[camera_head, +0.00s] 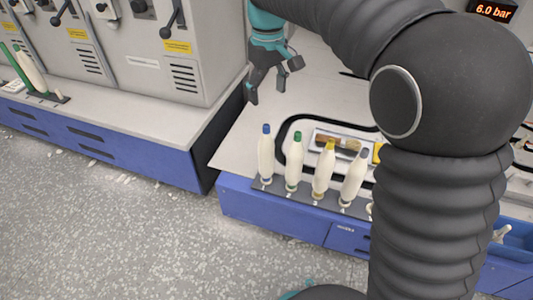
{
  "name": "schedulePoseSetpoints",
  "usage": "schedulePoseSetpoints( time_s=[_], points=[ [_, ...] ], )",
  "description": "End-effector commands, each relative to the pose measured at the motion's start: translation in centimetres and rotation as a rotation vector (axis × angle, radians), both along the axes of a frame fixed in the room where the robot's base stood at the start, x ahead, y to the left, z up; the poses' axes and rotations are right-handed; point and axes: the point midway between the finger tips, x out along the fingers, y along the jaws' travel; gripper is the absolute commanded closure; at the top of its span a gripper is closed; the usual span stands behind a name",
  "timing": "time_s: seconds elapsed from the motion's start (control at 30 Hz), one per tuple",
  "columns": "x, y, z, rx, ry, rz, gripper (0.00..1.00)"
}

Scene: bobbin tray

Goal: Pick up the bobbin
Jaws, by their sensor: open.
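Several white bobbins stand upright in a row on a grey strip at the table's front edge. From the left they have a blue tip (265,153), a green tip (294,164), a yellow tip (323,172) and a dark greyish tip (353,178). Part of another seems hidden behind my arm. My gripper (268,88) is above the back left of the table, beyond the row and apart from every bobbin. It points down, open, with nothing between its fingers.
A shallow tray (334,137) with brownish items lies behind the row, inside a black track. A grey machine cabinet (150,60) stands at left on a blue-fronted bench, with more bobbins (30,70). My arm covers the right side.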

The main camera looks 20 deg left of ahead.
Motion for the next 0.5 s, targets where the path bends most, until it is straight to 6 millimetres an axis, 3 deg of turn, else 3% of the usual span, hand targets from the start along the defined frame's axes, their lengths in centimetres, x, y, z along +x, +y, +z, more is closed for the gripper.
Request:
schedulePoseSetpoints(
  time_s=[0.5],
  points=[
    [-0.1,0.1,-7.9,-0.001,0.002,0.002,0.29]
  ],
)
